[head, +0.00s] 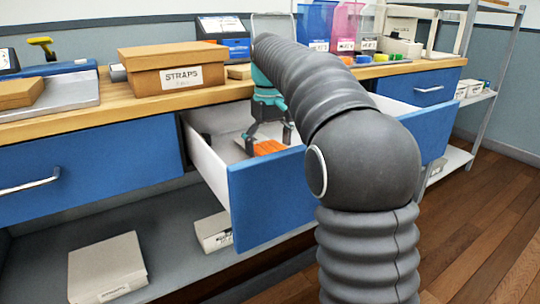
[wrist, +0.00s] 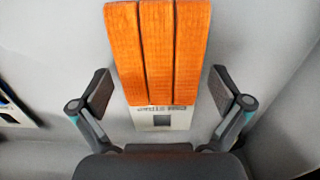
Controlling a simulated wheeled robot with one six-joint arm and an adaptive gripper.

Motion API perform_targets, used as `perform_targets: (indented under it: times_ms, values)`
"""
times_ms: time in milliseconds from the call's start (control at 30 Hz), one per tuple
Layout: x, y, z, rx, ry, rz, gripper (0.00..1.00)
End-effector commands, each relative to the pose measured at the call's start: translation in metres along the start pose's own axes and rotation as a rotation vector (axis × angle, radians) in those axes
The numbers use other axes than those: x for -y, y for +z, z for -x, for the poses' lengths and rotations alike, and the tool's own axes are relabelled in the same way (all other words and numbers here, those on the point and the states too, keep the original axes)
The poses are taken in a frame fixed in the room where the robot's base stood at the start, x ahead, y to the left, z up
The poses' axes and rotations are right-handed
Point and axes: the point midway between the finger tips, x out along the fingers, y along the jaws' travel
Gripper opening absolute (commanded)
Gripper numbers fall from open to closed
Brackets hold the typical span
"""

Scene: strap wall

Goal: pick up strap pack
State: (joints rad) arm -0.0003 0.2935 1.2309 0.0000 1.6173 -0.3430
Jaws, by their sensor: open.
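The strap pack (wrist: 158,50) is a bundle of orange webbing strips with a white label card at its near end. It lies flat on the pale bottom of the open drawer. In the head view the orange strap pack (head: 268,147) shows partly behind the drawer's blue front. My gripper (head: 268,138) reaches down into the drawer over it. In the wrist view my gripper (wrist: 160,95) is open, with one finger on each side of the pack and a gap to both. Whether the fingertips touch the drawer bottom I cannot tell.
The open drawer (head: 265,200) has white side walls and a blue front close around my gripper. A brown box marked STRAPS (head: 175,75) stands on the wooden counter (head: 120,103). Blue and pink bins (head: 315,25) stand behind my arm. White boxes (head: 107,268) lie on the lower shelf.

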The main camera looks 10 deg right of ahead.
Motion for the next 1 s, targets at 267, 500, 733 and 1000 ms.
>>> perform_targets:
  times_ms: [267, 500, 733, 1000]
  values:
    - [0.0, 0.0, 0.001, 0.0, 0.0, 0.0, 0.65]
    - [0.0, 0.0, 0.0, 0.001, 0.0, 0.0, 0.48]
    - [0.0, 0.0, 0.004, 0.0, 0.0, 0.0, 0.48]
    - [0.0, -0.001, 0.035, -0.001, 0.001, 0.0, 0.48]
